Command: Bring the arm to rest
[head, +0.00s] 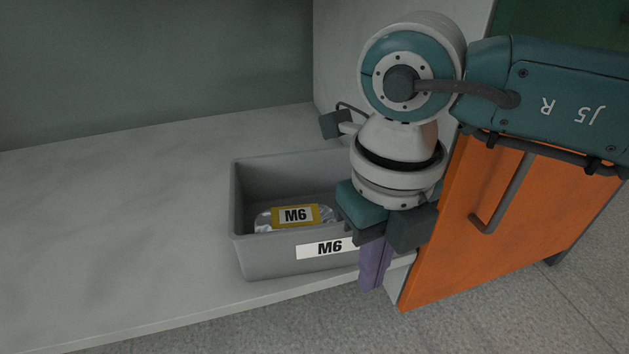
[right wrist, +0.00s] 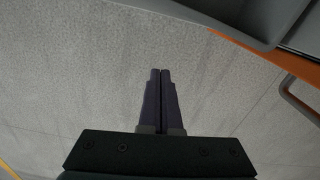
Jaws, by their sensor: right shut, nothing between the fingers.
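My right gripper (head: 374,268) points down just in front of the shelf's front edge, beside the right end of a grey bin. Its purple fingers are together and empty; they show closed in the right wrist view (right wrist: 160,100), with bare floor beyond them. My right arm comes in from the right and hides part of the bin. My left gripper is not in view.
The grey bin (head: 262,257), labelled M6, stands on the pale shelf (head: 120,240) and holds a clear bag with a yellow M6 label (head: 295,215). An orange door (head: 510,215) with a grey handle (head: 503,200) stands right of the gripper. The shelf's left side is clear.

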